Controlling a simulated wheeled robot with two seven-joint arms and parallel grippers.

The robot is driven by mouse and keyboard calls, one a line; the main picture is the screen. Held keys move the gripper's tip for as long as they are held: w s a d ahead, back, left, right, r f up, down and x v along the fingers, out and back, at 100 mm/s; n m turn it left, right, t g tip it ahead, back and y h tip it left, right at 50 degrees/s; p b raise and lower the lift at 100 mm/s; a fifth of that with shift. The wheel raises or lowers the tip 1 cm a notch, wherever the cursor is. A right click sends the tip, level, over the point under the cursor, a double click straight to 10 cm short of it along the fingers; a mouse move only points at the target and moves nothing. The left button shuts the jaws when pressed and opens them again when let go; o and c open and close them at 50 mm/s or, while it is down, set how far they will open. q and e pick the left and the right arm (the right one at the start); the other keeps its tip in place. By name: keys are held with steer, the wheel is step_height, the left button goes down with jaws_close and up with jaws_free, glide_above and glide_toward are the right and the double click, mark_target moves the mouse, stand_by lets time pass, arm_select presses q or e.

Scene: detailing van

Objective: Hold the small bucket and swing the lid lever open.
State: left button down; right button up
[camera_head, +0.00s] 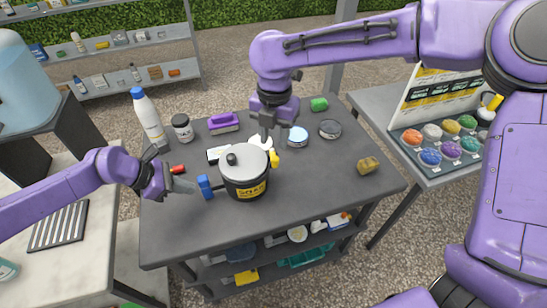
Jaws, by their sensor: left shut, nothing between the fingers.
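The small bucket (245,187) stands upright on the dark table, black with a yellow label. Its grey lid (247,162) looks closed and has a dark knob. A blue-ended handle (205,187) sticks out to the left, and a yellow tab (274,159) sits at the right rim; I cannot tell which is the lid lever. My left gripper (188,186) is shut and empty, just left of the blue end, with a small gap showing. My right gripper (266,134) points down at the bucket's far side; its fingertips are small and I cannot tell whether they touch the rim.
On the table (310,205) are a white bottle (148,118), a jar (183,128), a purple brush (223,123), round tins (330,129), a green item (319,104) and a yellow sponge (368,165). The front right of the tabletop is clear. A display table stands right.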

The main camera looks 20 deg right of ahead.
mark_target(274, 157)
steer(key=f, duration=0.5)
steer(key=shift+s+f, duration=0.15)
steer(key=shift+s, duration=0.25)
steer(key=shift+w+a+f, duration=0.1)
steer(key=shift+f, duration=0.25)
steer(key=shift+r, duration=0.1)
jaws_close()
